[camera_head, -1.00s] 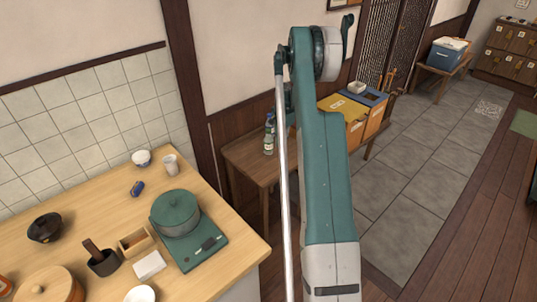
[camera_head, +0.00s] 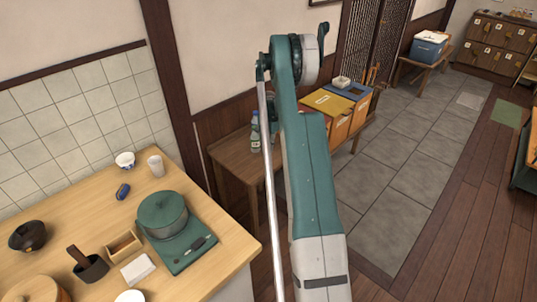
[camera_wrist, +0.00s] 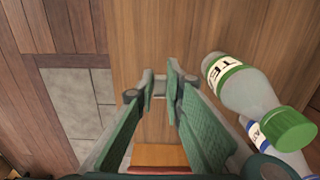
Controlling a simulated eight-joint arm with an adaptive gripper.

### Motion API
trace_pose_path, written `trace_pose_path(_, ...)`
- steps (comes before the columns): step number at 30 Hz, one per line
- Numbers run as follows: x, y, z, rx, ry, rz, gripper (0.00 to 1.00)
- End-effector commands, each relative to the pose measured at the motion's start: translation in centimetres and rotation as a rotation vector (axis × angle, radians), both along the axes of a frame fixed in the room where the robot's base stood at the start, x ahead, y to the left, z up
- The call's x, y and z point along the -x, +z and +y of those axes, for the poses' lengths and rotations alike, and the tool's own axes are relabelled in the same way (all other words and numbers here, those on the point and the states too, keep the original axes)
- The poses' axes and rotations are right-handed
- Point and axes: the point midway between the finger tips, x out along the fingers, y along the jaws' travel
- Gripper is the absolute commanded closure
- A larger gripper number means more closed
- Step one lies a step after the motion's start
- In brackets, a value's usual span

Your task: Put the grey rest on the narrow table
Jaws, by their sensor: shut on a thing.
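My gripper (camera_wrist: 160,90) shows in the wrist view with its two green fingers closed in on a small pale grey piece, the grey rest (camera_wrist: 159,83), held between the fingertips. Below it lies the brown wooden top of the narrow table (camera_wrist: 135,60); the height above it is hard to tell. In the head view the narrow table (camera_head: 230,158) stands against the wall, partly behind my arm. There the gripper and the rest are hidden behind my arm.
A bottle with a green cap (camera_wrist: 245,85) and a second bottle (camera_wrist: 283,140) stand close right of my gripper. Yellow-and-orange (camera_head: 328,103) and blue-topped (camera_head: 350,90) bins are at the table's far end. A counter with a green pot (camera_head: 163,213) is at left.

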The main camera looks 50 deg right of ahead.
Motion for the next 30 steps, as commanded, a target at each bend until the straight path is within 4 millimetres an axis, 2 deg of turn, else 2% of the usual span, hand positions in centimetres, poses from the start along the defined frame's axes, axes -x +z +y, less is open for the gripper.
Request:
trace_pose_path(8,0.0,-0.4,0.0,0.000,0.000,0.000,0.97)
trace_pose_path(18,0.0,-3.5,0.0,0.000,0.000,0.000,0.97)
trace_pose_path(30,0.0,-3.9,0.0,0.000,0.000,0.000,0.97)
